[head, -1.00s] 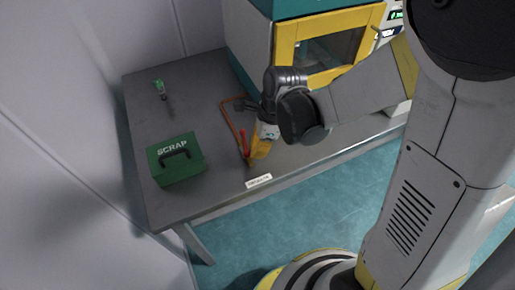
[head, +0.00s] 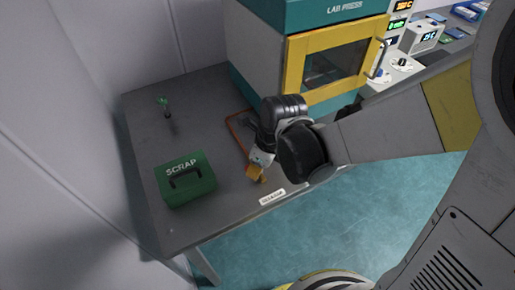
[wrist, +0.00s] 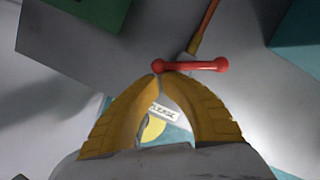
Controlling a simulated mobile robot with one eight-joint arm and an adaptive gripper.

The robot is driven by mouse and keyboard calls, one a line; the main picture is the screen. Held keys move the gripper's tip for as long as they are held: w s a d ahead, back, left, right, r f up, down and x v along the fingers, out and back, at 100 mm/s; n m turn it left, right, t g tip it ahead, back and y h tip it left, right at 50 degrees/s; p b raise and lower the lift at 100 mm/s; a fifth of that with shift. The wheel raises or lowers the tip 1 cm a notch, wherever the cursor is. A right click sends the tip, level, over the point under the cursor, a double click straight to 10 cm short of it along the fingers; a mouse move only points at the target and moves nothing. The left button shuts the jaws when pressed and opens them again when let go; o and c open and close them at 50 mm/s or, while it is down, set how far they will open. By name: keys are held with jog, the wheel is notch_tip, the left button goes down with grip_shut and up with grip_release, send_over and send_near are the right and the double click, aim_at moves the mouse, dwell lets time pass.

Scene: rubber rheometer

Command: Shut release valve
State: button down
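The release valve's red handle (wrist: 190,66) is a short bar with rounded ends. In the wrist view it lies crosswise at the end of an orange pipe (wrist: 209,22). My gripper (wrist: 161,74) has its yellow fingertips together, just beside the handle's left end. I cannot tell whether they touch it. In the head view my gripper (head: 256,174) points down over the table's front part and hides the handle. The orange pipe (head: 233,127) runs behind it. A white label (head: 272,197) is on the table's front edge.
A green SCRAP box (head: 203,187) stands left of my gripper. The lab press (head: 262,65) with a yellow-framed door stands behind. A small green-topped item (head: 163,101) is at the back left. The table (head: 208,88) is bare between them.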

jog(key=shift+a, duration=0.4)
jog(key=shift+w+d, duration=0.1)
jog(key=shift+w, duration=0.05)
jog(key=shift+w+d, duration=0.25)
jog(key=shift+w, duration=0.35)
jog(key=shift+d, duration=0.1)
